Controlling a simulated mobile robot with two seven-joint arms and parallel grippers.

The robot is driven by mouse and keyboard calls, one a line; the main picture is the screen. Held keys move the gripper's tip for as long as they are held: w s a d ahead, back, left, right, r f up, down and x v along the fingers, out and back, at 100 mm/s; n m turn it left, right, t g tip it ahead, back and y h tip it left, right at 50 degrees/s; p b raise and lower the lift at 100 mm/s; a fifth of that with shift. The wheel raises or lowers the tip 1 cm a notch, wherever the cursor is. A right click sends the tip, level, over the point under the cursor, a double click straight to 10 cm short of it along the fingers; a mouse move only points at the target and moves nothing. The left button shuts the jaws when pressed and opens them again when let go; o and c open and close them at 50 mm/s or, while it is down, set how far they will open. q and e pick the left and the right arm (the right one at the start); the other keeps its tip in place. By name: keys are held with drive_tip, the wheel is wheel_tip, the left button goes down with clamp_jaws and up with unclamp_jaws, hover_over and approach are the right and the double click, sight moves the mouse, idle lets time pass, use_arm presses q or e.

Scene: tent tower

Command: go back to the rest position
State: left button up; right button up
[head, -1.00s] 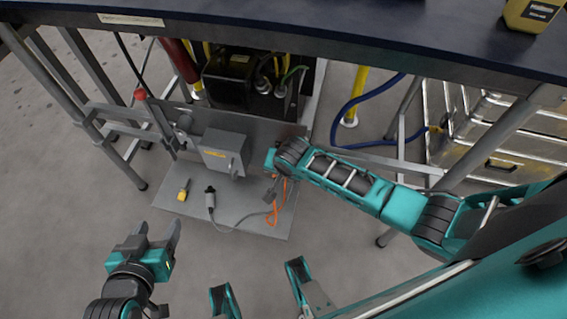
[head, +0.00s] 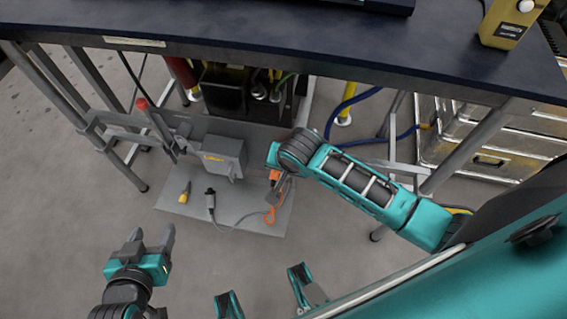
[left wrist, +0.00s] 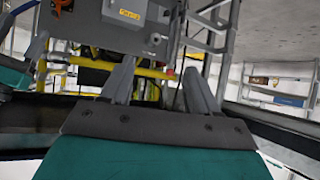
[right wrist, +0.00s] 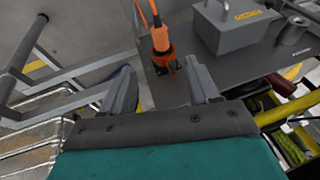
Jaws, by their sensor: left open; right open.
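My left gripper (head: 152,240) is open and empty above the bare floor, left of and nearer than the grey base plate. In the left wrist view (left wrist: 158,78) its two fingers are apart with nothing between them. My right arm reaches in from the right, and its hand is mostly hidden in the head view. In the right wrist view my right gripper (right wrist: 160,66) is open, with its fingers apart. An orange plug (right wrist: 161,40) with an orange cable stands on the plate beyond the fingertips; I see no grip on it.
A dark-topped table (head: 300,50) spans above the plate (head: 240,210). Metal cases (head: 480,150) stand at the right. Floor at the lower left is clear.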

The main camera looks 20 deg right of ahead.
use_arm(q)
drive_tip(key=shift+w+d+r, duration=0.1)
drive_tip(key=shift+d+r, duration=0.05)
drive_tip(key=r+p, duration=0.1)
drive_tip(key=p, duration=0.1)
drive_tip(key=a+r+p, duration=0.1)
drive_tip(key=s+a+r+p, duration=0.1)
drive_tip(key=p, duration=0.1)
drive_tip(key=shift+r+y+p, duration=0.1)
drive_tip(key=shift+y+p, duration=0.2)
drive_tip(key=shift+p, duration=0.05)
use_arm(e)
drive_tip(key=s+d+r+n+t+y, duration=0.1)
drive_tip(key=s+d+r+n+t, duration=0.2)
drive_tip(key=s+r+n+t, duration=0.3)
wheel_tip(320, 180, up, 3)
drive_tip(key=s+n, duration=0.2)
drive_tip(key=n, duration=0.1)
drive_tip(key=shift+s+d+n+y, duration=0.15)
drive_tip(key=shift+s+n+y, duration=0.1)
drive_tip(key=shift+n+y, duration=0.15)
use_arm(q)
drive_tip(key=shift+d, duration=0.15)
use_arm(e)
drive_tip(key=shift+f, duration=0.1)
